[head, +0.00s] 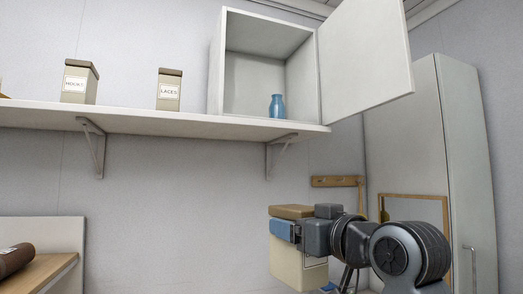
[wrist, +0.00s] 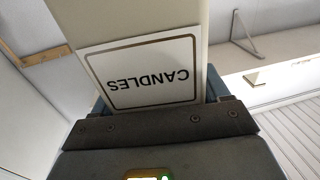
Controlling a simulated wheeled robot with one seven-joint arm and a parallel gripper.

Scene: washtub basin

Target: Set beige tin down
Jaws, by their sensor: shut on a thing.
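A beige tin (head: 296,268) with a tan lid is held in front of the wall, below the shelf, in the head view. My gripper (head: 285,231) is shut on it near its top, with a blue-grey finger across the near side. In the wrist view the tin (wrist: 150,22) fills the upper middle, and its white label reads CANDLES, upside down. The dark palm of my gripper (wrist: 160,128) lies close to the label.
A white wall shelf (head: 150,121) carries two beige tins, HOOKS (head: 79,83) and LACES (head: 169,91), with bare room between and right of them. An open cabinet (head: 250,87) holds a blue bottle (head: 277,107); its door (head: 363,55) swings out right. A brown roll (head: 15,259) lies lower left.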

